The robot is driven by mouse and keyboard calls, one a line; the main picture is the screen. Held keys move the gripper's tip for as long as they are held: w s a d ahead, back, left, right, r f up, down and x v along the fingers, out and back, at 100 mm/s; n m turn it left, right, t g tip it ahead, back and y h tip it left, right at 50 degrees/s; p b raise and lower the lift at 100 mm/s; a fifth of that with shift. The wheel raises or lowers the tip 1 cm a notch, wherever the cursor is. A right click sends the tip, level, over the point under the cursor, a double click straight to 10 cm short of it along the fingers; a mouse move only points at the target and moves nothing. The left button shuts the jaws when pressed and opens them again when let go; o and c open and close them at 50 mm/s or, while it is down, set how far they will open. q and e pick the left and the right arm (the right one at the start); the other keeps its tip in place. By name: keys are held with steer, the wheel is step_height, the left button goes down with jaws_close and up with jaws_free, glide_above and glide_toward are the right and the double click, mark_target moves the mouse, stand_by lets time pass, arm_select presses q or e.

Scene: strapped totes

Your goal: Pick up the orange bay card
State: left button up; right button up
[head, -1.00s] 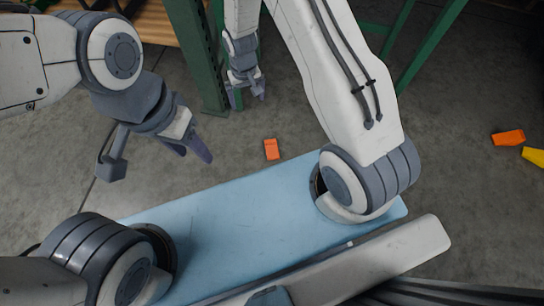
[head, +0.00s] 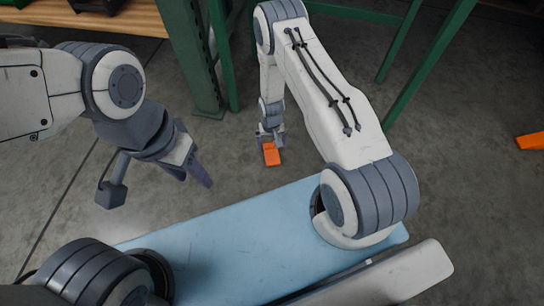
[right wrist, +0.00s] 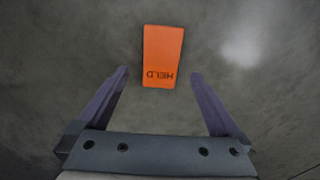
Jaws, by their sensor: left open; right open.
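The orange bay card (head: 272,154) lies on the grey floor, just past the far edge of a blue panel. My right gripper (head: 271,142) is open at the card's far end in the head view. In the right wrist view the card lies ahead and between the two spread fingers (right wrist: 160,76), with clear gaps on both sides. My left gripper (head: 193,178) is open and empty to the left, apart from the card.
A green rack post (head: 190,60) and a wooden shelf (head: 130,18) stand behind at the left. More green frame bars (head: 425,70) rise at the right. Another orange object (head: 530,141) lies on the floor at the far right edge. The floor around the card is clear.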

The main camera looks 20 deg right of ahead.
mark_target(271, 152)
steer(key=f+b, duration=0.4)
steer(key=f, duration=0.1)
steer(key=shift+w+f, duration=0.1)
steer(key=shift+w, duration=0.1)
steer(key=c, duration=1.5)
steer(key=shift+r, duration=0.2)
